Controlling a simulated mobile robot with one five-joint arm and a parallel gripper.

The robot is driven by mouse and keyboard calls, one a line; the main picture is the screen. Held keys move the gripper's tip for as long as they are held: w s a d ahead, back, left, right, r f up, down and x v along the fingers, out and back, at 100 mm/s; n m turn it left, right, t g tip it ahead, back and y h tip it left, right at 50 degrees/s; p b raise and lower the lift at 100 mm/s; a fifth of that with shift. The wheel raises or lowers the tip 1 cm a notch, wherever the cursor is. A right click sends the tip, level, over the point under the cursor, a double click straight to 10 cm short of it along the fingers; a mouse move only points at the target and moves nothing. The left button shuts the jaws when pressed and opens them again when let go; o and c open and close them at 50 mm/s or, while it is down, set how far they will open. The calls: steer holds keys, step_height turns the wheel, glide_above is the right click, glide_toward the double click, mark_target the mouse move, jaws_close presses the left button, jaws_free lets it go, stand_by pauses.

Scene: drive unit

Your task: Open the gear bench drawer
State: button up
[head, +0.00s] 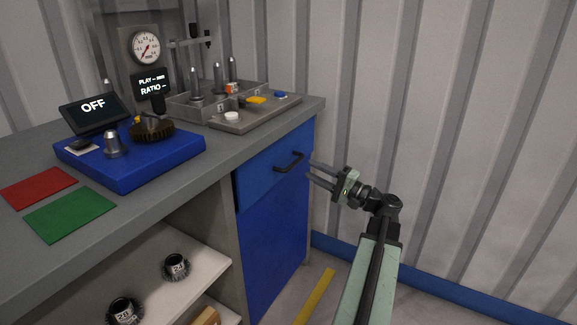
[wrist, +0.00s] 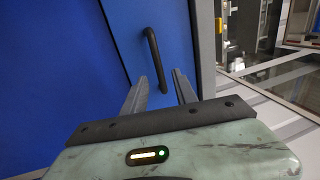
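The gear bench drawer (head: 262,174) has a blue front and sits under the right end of the grey worktop. Its black bar handle (head: 289,162) is on the front and also shows in the wrist view (wrist: 154,58). The drawer looks shut. My gripper (head: 311,171) is just right of the handle in the head view, fingers pointing toward the drawer front.
A blue cabinet door (head: 272,243) is below the drawer. An open shelf (head: 205,262) with gears (head: 176,267) is to the left. A blue gear unit (head: 130,160) and a grey tray (head: 256,112) stand on the worktop. The corrugated wall (head: 450,120) is behind my arm.

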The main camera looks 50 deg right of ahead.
mark_target(295, 161)
steer(key=x, duration=0.5)
steer(key=p+x, duration=0.1)
steer(key=x, duration=0.1)
steer(key=shift+w+a, duration=0.1)
steer(key=shift+a, duration=0.25)
jaws_close()
steer(key=shift+f, duration=0.1)
stand_by(0.7)
steer(key=shift+d, duration=0.1)
